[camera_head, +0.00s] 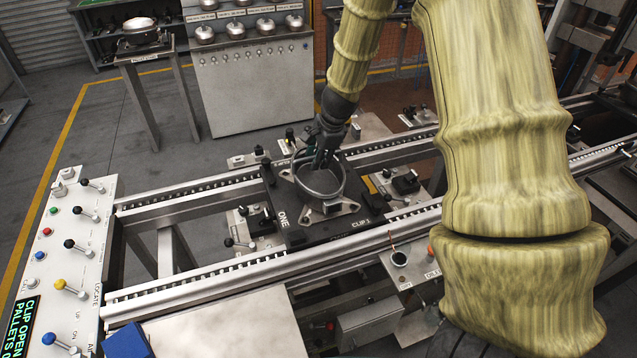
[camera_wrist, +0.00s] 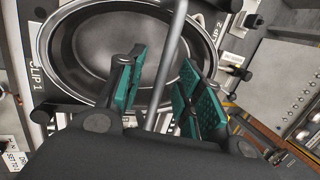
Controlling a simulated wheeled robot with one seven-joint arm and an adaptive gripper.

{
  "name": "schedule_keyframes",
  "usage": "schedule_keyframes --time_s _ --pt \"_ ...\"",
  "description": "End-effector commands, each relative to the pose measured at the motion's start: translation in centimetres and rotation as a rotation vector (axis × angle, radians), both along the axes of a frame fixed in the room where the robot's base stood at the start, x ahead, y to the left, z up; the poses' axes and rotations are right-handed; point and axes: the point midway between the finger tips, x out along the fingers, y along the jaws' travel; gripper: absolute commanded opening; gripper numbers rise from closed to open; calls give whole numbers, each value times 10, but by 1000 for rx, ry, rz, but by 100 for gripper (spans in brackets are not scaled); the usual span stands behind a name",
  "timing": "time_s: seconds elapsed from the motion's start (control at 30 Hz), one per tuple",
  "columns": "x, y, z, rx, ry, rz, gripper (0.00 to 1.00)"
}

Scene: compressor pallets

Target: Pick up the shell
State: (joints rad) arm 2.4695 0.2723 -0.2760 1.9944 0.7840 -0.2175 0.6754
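The shell (camera_head: 325,187) is a round, open-topped grey metal bowl with flat feet. It sits upright on the dark pallet (camera_head: 296,236) marked ONE and CLIP 1. My gripper (camera_head: 322,160) points down at the shell's far rim. In the wrist view the shell (camera_wrist: 88,45) shows its wide rim and hollow inside. My gripper's green-padded fingers (camera_wrist: 163,88) are apart, over the rim area. A thin grey bar passes between them in the picture; I cannot tell whether it is part of the shell or whether the pads touch anything.
The pallet lies between two conveyor rails (camera_head: 215,281). A control panel (camera_head: 66,250) with levers stands at the left. Clamp blocks (camera_head: 405,183) flank the shell. A grey cabinet (camera_head: 253,90) with several metal domes and a stand (camera_head: 143,55) with another part are behind.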

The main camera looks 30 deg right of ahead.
Motion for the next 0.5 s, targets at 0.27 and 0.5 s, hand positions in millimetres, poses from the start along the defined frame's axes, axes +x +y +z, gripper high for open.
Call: schedule_keyframes --time_s 0.27,0.5 --pt "1 0 -3 0 -1 -1 36" --pt "1 0 -3 0 -1 -1 1"
